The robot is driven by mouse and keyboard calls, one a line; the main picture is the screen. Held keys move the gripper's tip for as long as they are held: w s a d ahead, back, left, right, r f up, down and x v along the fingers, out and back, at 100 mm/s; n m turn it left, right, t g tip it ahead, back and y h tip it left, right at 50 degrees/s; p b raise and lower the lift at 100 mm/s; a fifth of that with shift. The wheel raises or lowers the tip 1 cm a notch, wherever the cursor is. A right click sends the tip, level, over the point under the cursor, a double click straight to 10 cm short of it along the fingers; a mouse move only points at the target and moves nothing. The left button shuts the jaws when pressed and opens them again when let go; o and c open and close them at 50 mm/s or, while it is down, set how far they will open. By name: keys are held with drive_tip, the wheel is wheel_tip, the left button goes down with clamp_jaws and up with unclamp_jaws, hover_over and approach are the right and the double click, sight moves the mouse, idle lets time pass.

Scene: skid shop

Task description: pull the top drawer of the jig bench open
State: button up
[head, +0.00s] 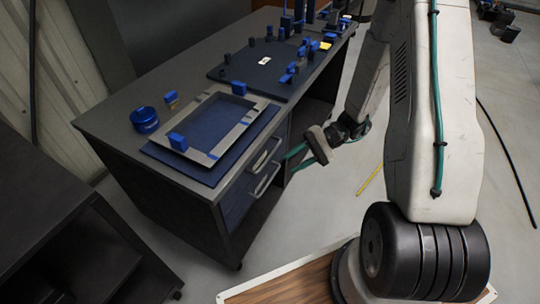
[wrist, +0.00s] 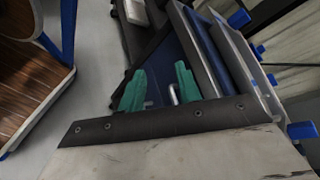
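The jig bench (head: 110,118) stands left of centre in the head view, with two blue drawer fronts on its right-facing side. The top drawer's bar handle (head: 265,154) sits just above the lower drawer's handle (head: 265,179). The top drawer looks flush with the bench. My gripper (head: 291,163) is just off the drawer fronts, its green fingers pointing at them. In the wrist view my gripper (wrist: 160,72) is open, fingers apart. A short metal handle piece (wrist: 173,94) shows between them, nearer the right finger; contact cannot be told.
On the bench top lie a grey frame on a blue mat (head: 180,166), a blue tape roll (head: 144,120) and a dark fixture plate (head: 255,75) with blue clamps. A dark shelf unit (head: 50,235) stands at lower left. The floor right of the bench is mostly clear.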

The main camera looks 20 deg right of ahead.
drive_tip(key=w+d+f+m+t, duration=0.1)
drive_tip(key=w+d+f+t, duration=0.1)
drive_tip(key=w+f+t, duration=0.45)
drive_tip(key=n+t, duration=0.2)
approach(270, 154)
drive_tip(key=x, duration=1)
drive_tip(key=shift+f, duration=0.35)
clamp_jaws()
